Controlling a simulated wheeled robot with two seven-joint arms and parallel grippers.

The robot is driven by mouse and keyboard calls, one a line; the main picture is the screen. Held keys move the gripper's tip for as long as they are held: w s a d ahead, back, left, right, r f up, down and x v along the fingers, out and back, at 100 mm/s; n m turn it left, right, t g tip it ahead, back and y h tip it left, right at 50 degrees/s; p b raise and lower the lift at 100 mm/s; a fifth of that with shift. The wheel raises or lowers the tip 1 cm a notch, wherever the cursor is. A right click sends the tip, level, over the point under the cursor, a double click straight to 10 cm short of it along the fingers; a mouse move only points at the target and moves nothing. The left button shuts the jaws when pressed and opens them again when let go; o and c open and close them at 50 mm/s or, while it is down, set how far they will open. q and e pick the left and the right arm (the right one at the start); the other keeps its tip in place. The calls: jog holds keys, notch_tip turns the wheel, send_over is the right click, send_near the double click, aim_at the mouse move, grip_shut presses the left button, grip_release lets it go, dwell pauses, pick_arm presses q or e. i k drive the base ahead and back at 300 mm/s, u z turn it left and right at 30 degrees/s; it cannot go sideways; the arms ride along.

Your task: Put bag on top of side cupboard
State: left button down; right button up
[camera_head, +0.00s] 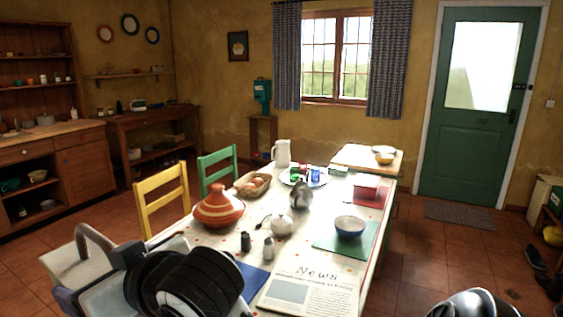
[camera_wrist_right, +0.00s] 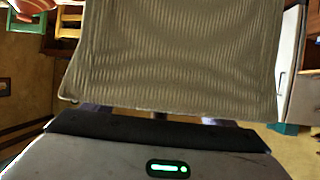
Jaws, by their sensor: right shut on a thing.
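The bag (camera_head: 70,268) is pale beige with a handle loop, at the lower left of the head view. Its ribbed tan fabric (camera_wrist_right: 175,50) fills the upper middle of the right wrist view. My right gripper (camera_head: 122,255) is shut on the bag; its fingertips are largely hidden. My left gripper is not clearly in view. A wooden cupboard (camera_head: 82,167) with drawers and open shelves stands at the left wall. A lower open-shelved wooden sideboard (camera_head: 122,125) stands beside it. I cannot tell which one is the side cupboard.
A laid table (camera_head: 385,215) stands ahead, with a tagine (camera_head: 218,207), a newspaper (camera_head: 315,290) and a blue bowl (camera_head: 350,226). Yellow (camera_head: 163,200) and green (camera_head: 217,165) chairs line its left side. Tiled floor (camera_head: 100,222) is free between the chairs and the cupboard.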

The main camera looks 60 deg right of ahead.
aim_at(351, 153)
jog(key=k, duration=0.75)
jog(key=z, duration=2.85)
jog(key=i, duration=9.1)
jog(key=z, duration=0.05)
